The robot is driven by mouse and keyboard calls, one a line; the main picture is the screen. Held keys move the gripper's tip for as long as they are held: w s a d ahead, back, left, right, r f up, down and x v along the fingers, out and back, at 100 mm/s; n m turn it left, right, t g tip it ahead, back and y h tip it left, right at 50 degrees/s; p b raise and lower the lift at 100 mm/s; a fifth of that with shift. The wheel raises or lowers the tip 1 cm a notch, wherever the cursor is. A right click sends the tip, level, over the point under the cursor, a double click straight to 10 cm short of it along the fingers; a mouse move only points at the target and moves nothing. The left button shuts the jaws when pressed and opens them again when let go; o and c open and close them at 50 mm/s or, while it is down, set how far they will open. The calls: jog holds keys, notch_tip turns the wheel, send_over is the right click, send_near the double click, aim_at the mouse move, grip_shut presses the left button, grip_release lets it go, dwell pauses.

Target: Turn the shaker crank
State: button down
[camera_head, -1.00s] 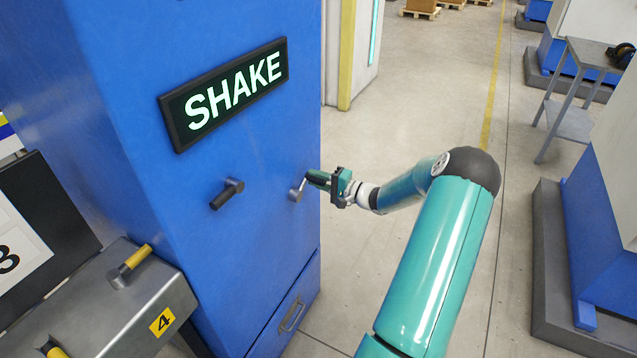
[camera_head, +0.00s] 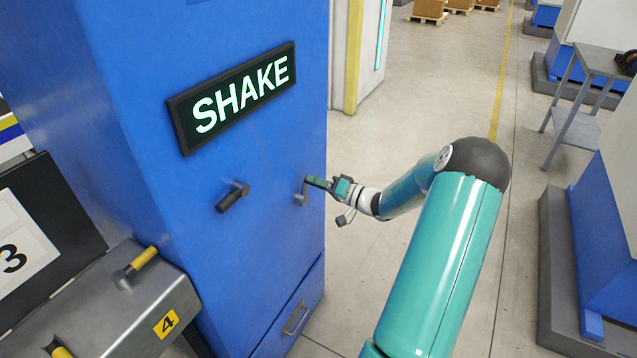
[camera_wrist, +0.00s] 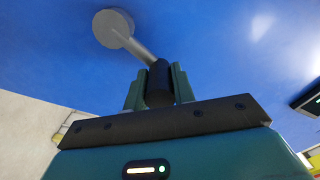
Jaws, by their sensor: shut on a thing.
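The blue shaker cabinet (camera_head: 270,235) stands at the left of the head view with a lit SHAKE sign (camera_head: 240,95). Its crank hub (camera_head: 300,199) is on the right part of the front face. In the wrist view the crank's grey round hub (camera_wrist: 113,28) and thin arm (camera_wrist: 143,53) lead to a dark handle (camera_wrist: 159,82). My gripper (camera_head: 318,183) is shut on this handle, with one green finger on each side in the wrist view (camera_wrist: 159,88). The fingers hide part of the handle.
A second crank with a black grip (camera_head: 233,197) sticks out to the left on the same face. A grey fixture with yellow handles (camera_head: 120,310) stands at lower left. A drawer (camera_head: 293,320) is low on the cabinet.

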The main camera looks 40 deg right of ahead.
dwell(0.3)
jog(key=c, duration=1.2)
grip_release()
jog(key=shift+o, duration=0.2)
jog(key=shift+s, duration=0.15)
jog(key=v, duration=1.3)
jog(key=shift+s, duration=0.3)
jog(key=shift+d, duration=0.1)
